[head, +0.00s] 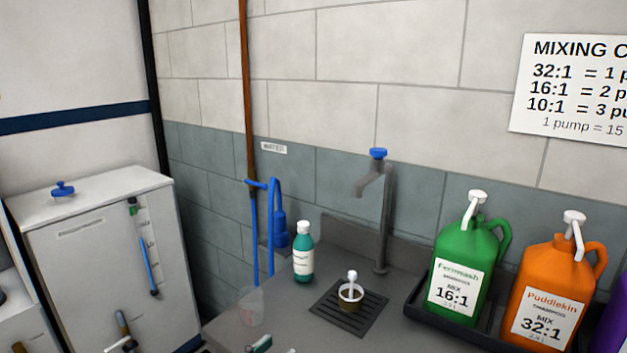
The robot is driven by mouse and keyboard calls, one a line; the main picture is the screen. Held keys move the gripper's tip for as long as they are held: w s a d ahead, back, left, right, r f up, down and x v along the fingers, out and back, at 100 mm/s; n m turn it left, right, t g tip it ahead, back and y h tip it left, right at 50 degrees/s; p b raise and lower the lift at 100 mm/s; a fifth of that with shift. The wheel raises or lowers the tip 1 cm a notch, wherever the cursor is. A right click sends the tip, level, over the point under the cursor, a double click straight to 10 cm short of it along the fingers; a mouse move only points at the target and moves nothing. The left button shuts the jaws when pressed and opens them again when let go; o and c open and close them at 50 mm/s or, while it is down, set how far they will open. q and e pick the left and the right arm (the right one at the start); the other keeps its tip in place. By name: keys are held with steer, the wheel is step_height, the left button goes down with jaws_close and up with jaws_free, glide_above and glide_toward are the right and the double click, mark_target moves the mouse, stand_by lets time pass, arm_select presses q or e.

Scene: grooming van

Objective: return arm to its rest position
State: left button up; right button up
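Neither of my grippers and no part of my arms can be made out in the head view. The grey counter (285,325) is in view at the lower middle. A small cup (350,297) with a white-topped piece standing in it sits on a dark drain grate (343,322), below the tap (386,215) with a blue top. A teal bottle (303,255) with a white cap stands upright left of the grate.
A green jug (462,255) and an orange jug (552,290), both with white pumps, stand in a black tray (418,308) at right. A purple container (612,325) is cut off. A clear cup (251,308) stands near the counter's left edge. A white cabinet (85,265) is left.

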arm_select(q)
steer(key=s+a+f+n+g+y, duration=0.1)
steer(key=s+a+f+g+y, duration=0.15)
steer(key=s+f, duration=0.3)
steer(key=s+a+f+n+g+y, duration=0.1)
steer(key=s+a+f+g+y, duration=0.2)
steer(key=f, duration=0.4)
steer(key=s+a+f+n+g+y, duration=0.2)
steer(key=s+a+f+g, duration=0.15)
steer(key=s, duration=0.45)
steer(key=s+a+f+n+g+y, duration=0.1)
steer(key=s+a+f+g+y, duration=0.2)
steer(key=s, duration=0.5)
step_height(320, 180, down, 27)
steer(key=s+a, duration=0.1)
steer(key=s, duration=0.1)
steer(key=s+a+f+g, duration=0.1)
steer(key=s+a+f, duration=0.2)
steer(key=s+f, duration=1.2)
steer(key=shift+s+f, duration=0.2)
steer(key=shift+s, duration=0.5)
